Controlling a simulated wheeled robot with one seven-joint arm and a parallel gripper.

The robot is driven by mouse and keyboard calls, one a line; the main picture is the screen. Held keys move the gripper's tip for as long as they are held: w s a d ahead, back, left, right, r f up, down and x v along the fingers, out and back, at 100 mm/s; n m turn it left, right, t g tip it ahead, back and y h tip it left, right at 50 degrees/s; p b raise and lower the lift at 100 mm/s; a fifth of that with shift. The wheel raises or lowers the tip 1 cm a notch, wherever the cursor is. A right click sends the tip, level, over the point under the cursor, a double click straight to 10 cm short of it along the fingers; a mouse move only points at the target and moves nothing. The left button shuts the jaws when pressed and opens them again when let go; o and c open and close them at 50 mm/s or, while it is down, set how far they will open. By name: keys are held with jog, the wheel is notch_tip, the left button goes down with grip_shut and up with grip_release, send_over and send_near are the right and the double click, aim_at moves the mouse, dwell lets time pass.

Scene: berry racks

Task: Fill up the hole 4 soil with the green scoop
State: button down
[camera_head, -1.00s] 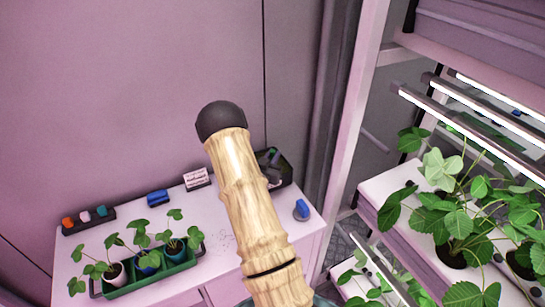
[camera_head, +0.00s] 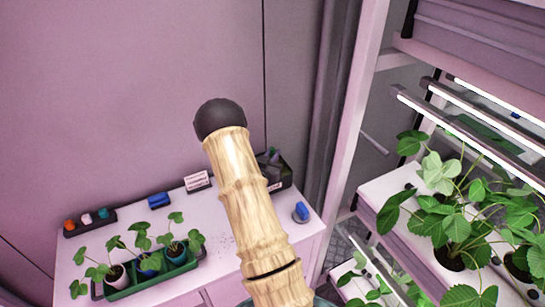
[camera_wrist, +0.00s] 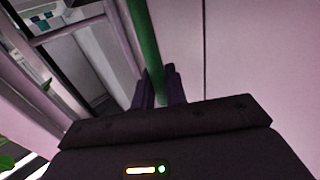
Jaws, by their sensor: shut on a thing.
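In the wrist view, my gripper (camera_wrist: 158,88) is shut on the green scoop (camera_wrist: 146,42). Only a long green handle shows, rising out of the top of the picture; the scoop's bowl and any soil in it are out of sight. In the head view, my arm fills the middle and my gripper and the scoop do not show. A white planting shelf (camera_head: 382,182) stands at the right with dark holes and leafy plants (camera_head: 455,222). I cannot tell which hole is hole 4.
A white table (camera_head: 215,225) at left holds a green tray (camera_head: 120,294) of potted seedlings, a dark holder (camera_head: 76,231), a blue object (camera_head: 159,200), a label (camera_head: 197,181), a dark bin (camera_head: 286,183) and another blue item (camera_head: 301,211). Lamp bars (camera_head: 440,110) hang above the shelf.

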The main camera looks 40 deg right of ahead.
jog(key=shift+r+p, duration=1.6)
jog(key=shift+r, duration=2.1)
